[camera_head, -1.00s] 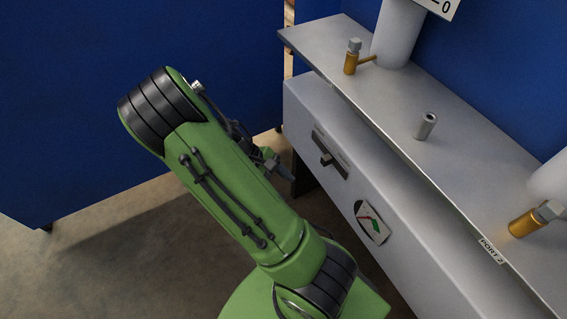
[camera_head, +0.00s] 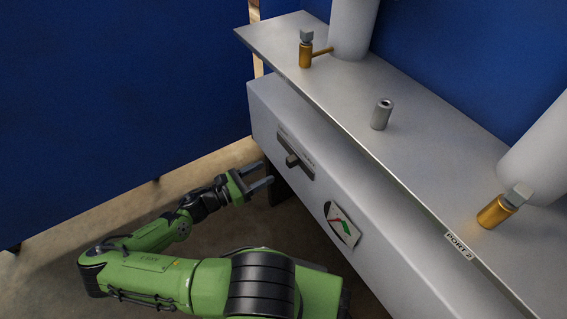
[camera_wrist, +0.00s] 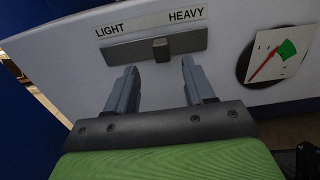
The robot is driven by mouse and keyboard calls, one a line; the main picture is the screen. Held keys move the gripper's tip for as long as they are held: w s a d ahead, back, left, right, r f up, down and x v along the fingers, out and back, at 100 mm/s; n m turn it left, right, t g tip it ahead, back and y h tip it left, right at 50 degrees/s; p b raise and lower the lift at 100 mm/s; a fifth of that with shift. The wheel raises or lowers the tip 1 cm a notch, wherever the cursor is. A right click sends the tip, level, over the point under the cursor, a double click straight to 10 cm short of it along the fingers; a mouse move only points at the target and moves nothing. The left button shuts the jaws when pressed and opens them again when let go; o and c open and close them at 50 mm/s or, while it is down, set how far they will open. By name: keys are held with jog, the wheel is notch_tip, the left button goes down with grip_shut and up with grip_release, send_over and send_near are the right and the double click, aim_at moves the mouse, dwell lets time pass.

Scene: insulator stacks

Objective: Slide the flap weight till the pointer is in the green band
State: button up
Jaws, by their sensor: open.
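The flap weight is a small dark slider block (camera_head: 292,160) in a dark slot (camera_head: 296,154) on the grey front panel. In the wrist view the slider (camera_wrist: 161,49) sits near the middle of the slot (camera_wrist: 130,49), under the words LIGHT and HEAVY. The dial (camera_head: 341,224) is right of the slot. My gripper (camera_head: 262,177) is open and empty, facing the panel. In the wrist view its fingers (camera_wrist: 157,85) stand either side of the slider, short of it.
A metal shelf (camera_head: 420,150) juts out above the panel. It carries brass fittings (camera_head: 305,54) (camera_head: 497,211), a grey cylinder (camera_head: 381,114) and white columns (camera_head: 352,25). A blue wall (camera_head: 100,90) stands at the left. The floor before the panel is open.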

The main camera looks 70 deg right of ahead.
aim_at(287, 161)
jog(key=b+x, duration=0.1)
jog(key=x, duration=0.8)
jog(key=shift+b, duration=0.3)
grip_shut()
